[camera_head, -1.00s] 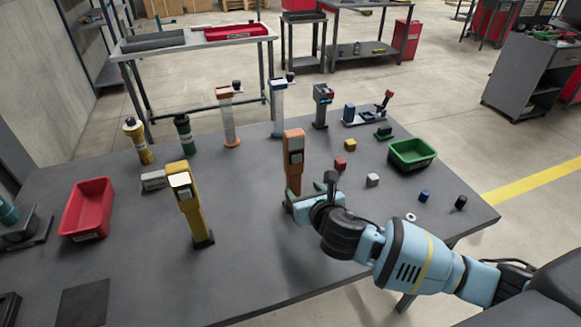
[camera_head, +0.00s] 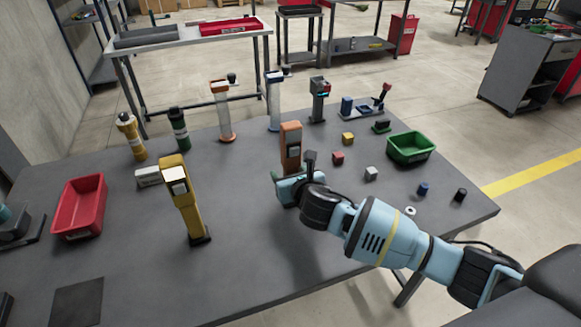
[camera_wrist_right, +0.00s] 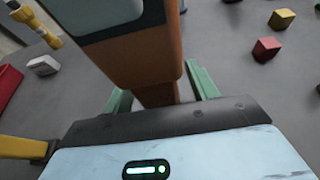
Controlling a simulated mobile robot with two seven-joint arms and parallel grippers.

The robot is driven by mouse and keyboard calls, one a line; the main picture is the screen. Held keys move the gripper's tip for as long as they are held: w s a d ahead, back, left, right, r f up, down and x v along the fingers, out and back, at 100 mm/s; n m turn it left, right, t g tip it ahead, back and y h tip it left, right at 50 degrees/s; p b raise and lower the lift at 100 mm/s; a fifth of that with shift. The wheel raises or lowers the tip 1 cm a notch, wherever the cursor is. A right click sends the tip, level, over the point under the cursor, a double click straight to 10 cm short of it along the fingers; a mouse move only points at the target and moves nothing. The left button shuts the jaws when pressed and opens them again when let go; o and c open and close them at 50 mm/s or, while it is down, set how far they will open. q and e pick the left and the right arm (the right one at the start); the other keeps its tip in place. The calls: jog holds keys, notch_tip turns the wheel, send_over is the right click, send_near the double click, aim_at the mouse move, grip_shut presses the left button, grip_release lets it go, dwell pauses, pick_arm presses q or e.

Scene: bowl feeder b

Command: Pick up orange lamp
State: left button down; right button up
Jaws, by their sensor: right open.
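The orange lamp (camera_head: 290,142) stands upright on the dark table in the head view, and its lower part is hidden behind my right gripper. In the right wrist view its orange body (camera_wrist_right: 148,60) rises close in front of the palm, with a grey panel at the top left. My right gripper (camera_wrist_right: 160,90) is open, with one green finger on each side of the lamp's lower body. The gap at the right finger is visible; contact at the left finger cannot be told. My left gripper is not in view.
A yellow lamp (camera_head: 183,205) stands to the left, with a red bin (camera_head: 80,232) beyond it. Small cubes, among them a red cube (camera_head: 338,158), lie to the right before a green bin (camera_head: 428,155). More upright devices stand behind. The front middle of the table is clear.

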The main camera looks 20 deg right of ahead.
aim_at(289, 160)
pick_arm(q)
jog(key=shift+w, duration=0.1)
pick_arm(e)
jog(key=c, duration=1.2)
